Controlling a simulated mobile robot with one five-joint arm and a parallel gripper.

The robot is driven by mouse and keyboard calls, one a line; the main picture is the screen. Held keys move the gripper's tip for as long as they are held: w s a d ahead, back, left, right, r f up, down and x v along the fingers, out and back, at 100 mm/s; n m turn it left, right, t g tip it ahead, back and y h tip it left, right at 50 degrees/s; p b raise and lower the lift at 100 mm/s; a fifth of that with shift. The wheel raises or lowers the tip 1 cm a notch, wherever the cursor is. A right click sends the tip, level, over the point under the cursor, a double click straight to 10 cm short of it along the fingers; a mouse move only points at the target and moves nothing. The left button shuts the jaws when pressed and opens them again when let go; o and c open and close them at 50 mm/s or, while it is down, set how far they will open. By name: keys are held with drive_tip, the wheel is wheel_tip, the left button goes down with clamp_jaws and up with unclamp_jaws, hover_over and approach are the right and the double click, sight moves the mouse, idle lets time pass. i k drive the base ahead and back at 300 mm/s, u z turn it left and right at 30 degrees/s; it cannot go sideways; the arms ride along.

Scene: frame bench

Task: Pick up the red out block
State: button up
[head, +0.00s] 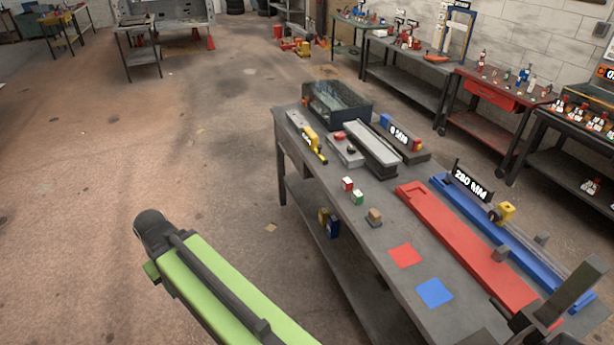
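A small red block with a white face (347,184) stands on the dark bench near its left edge. A similar green and white block (357,197) stands right beside it, nearer to me. Any lettering on them is too small to read. My gripper (535,305) is at the lower right, partly cut off by the frame edge. Its dark fingers stand apart with the bench's red rail showing between them, and I see nothing held. It is well to the right of and nearer than the red block.
A brown-topped grey block (374,218), a red square (405,255) and a blue square (434,293) lie along the bench. A long red rail (465,250) and blue gauge rail (470,218) run on the right. A yellow tool (310,139) and bin (337,103) are at the back.

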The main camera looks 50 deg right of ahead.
sight(347, 183)
drive_tip(key=z, duration=0.2)
drive_tip(key=i, duration=1.4)
drive_tip(key=z, duration=0.75)
drive_tip(key=k, duration=0.85)
drive_tip(key=i, duration=0.95)
drive_tip(key=u, duration=0.05)
